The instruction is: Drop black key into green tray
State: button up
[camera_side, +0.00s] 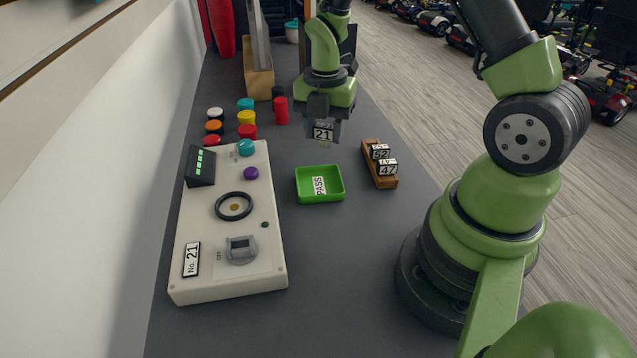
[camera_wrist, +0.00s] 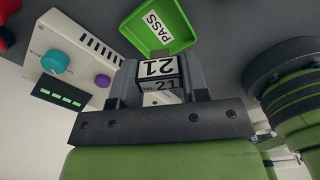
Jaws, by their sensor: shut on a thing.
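The black key (camera_side: 323,133) has a black head with a white label reading 21, and a small pale tip shows below it. My gripper (camera_side: 324,122) is shut on its head and holds it up above the table, beyond the green tray in the side view. The green tray (camera_side: 321,198) is shallow and square, with a white PASS label inside and no key in it. In the wrist view the key (camera_wrist: 158,69) sits between the fingers, and the tray (camera_wrist: 184,38) lies just past it.
A pale control panel (camera_side: 210,270), with knobs, a round ring and a No. 21 plate, lies left. Several coloured caps and a red cylinder (camera_side: 281,110) stand behind.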

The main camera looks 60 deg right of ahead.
jog(key=shift+f, duration=1.85)
jog(key=o, duration=1)
jog(key=shift+o, duration=0.2)
jog(key=shift+r, duration=0.1)
notch_tip(320, 180, up, 9)
jog(key=shift+f, duration=0.1)
jog(key=shift+r, duration=0.55)
